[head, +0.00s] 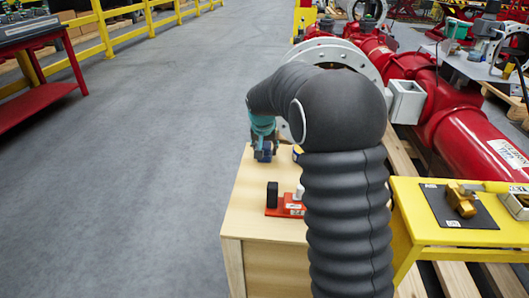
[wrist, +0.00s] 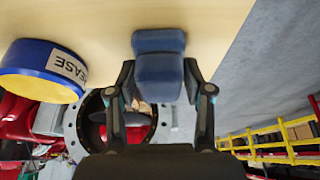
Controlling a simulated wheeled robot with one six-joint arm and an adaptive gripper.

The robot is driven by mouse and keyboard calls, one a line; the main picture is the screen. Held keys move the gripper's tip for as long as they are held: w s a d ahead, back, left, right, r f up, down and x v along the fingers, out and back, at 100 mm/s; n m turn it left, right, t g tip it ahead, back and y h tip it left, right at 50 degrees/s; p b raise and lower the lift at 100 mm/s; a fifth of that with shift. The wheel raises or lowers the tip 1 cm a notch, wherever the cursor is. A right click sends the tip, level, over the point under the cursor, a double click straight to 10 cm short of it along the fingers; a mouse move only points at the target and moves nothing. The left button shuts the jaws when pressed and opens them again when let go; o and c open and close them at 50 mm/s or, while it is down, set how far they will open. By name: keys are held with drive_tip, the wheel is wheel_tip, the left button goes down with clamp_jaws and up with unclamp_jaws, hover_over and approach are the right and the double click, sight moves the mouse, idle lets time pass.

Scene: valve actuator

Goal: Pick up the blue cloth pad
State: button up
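The blue cloth pad (wrist: 158,78) is a soft block with a fold or ridge across it, in the middle of the wrist view. My gripper (wrist: 158,82) has one finger along each side of it, with no clear gap at the fingertips, so it looks shut on the pad. The pale wooden table top (wrist: 225,25) is just beyond the pad; I cannot tell whether the pad still touches it. In the head view my gripper (head: 264,150) points down at the table's far end, and my arm partly hides that area.
A blue and yellow grease tin (wrist: 40,70) stands beside the pad; its edge shows behind my arm. A red stand with a black part (head: 272,195) is nearer on the table. Red pipework (head: 455,120) and a yellow table (head: 420,225) lie right. Open floor lies left.

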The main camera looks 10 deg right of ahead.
sight(267, 144)
drive_tip(key=c, duration=0.5)
drive_tip(key=shift+o, duration=0.2)
drive_tip(key=shift+r, duration=0.55)
drive_tip(key=r, duration=0.3)
drive_tip(key=shift+s+d+r, duration=0.1)
drive_tip(key=shift+d+r, duration=0.15)
drive_tip(key=shift+d, duration=0.05)
drive_tip(key=s+d+r, duration=0.3)
drive_tip(key=d+r, duration=0.3)
drive_tip(key=d, duration=0.4)
drive_tip(key=shift+s+d+r+p, duration=0.2)
drive_tip(key=shift+s+p, duration=0.1)
drive_tip(key=shift+s, duration=0.05)
